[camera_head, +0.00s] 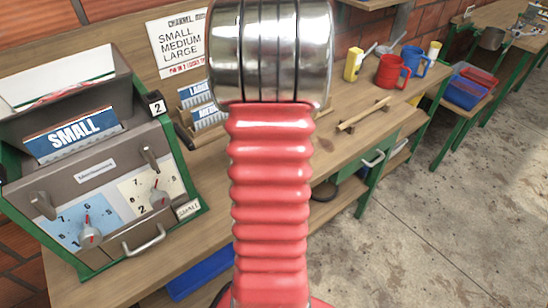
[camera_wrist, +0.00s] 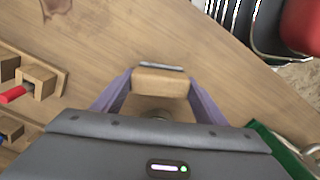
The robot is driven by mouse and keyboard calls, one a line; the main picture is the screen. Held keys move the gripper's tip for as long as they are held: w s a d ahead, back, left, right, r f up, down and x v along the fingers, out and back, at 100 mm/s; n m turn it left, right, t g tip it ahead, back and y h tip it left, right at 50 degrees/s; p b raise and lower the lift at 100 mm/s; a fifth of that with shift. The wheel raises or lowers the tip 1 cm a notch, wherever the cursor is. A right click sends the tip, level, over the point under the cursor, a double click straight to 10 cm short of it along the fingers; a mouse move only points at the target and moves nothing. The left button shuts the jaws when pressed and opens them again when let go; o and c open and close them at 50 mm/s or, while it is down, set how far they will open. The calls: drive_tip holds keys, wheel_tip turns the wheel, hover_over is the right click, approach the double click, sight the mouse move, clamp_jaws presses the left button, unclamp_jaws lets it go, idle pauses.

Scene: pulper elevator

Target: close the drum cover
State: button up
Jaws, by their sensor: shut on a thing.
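My gripper (camera_wrist: 160,78) shows in the wrist view with two purple fingers, one on each side of a small light-wood block (camera_wrist: 161,85). The fingers are shut on the block, which has a grey metal strip along its far edge. The bench top lies below it. In the head view my gripper is hidden behind my arm. The grey machine (camera_head: 105,170) with a green frame stands at the left. It has two dials, a front handle (camera_head: 143,240) and a blue SMALL card (camera_head: 75,135) on top. I cannot pick out the drum cover for certain.
Card holders (camera_head: 204,105) and a channel sign (camera_head: 177,45) stand behind my arm. A wooden stick (camera_head: 363,115), a red mug (camera_head: 391,72), a blue mug (camera_head: 414,61) and yellow containers are on the right of the bench (camera_head: 335,155). The concrete floor (camera_head: 450,215) at right is clear.

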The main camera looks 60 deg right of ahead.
wheel_tip(320, 180, up, 10)
drive_tip(key=shift+r, duration=0.1)
idle(0.4)
drive_tip(key=shift+s, duration=0.15)
idle(0.8)
